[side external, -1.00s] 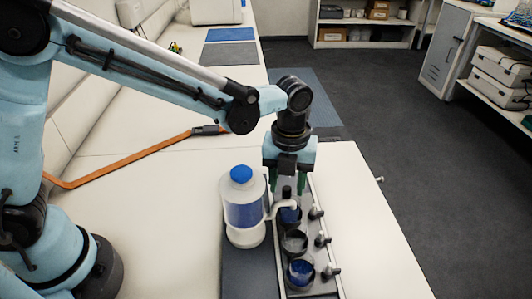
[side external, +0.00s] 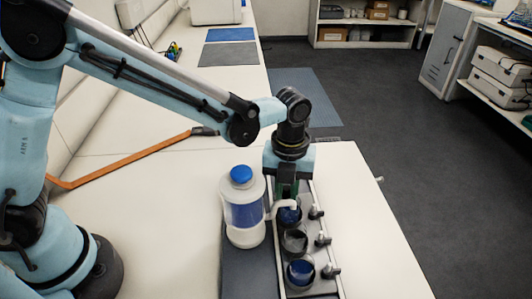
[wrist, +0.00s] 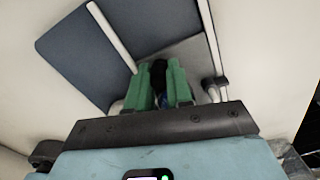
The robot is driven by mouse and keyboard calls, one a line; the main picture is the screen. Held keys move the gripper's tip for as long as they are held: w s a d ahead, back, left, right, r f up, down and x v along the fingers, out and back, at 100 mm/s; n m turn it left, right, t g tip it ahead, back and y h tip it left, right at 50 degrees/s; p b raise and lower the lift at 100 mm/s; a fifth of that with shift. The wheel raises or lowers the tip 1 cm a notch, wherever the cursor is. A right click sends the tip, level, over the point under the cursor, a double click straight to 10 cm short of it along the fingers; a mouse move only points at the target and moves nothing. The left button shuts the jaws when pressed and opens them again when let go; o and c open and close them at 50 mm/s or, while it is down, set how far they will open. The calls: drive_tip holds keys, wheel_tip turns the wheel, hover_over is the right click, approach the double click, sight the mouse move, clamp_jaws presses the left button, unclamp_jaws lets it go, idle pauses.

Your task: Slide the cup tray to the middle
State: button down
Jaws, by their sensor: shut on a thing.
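The cup tray is a long dark strip (side external: 314,289) between pale rails, holding a near cup with blue content (side external: 300,273), a middle dark cup (side external: 294,242) and a far blue cup (side external: 289,215). My gripper (side external: 286,192) is lowered at the tray's far end, with its green fingers shut. In the wrist view, the green fingers (wrist: 160,78) close on both sides of a dark upright handle (wrist: 159,70) at the grey tray's end. The lower part of the handle is hidden by the fingers.
A white dispenser bottle with a blue cap (side external: 241,174) stands close left of the tray, its spout reaching toward the far cup. Small knobs (side external: 323,240) line the right rail. The white bench (side external: 375,250) is clear to the right. An orange strip (side external: 120,160) lies at left.

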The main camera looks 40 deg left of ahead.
drive_tip(key=w+a, duration=0.3)
drive_tip(key=c, duration=1)
unclamp_jaws()
wheel_tip(320, 180, up, 12)
drive_tip(key=shift+r, duration=0.1)
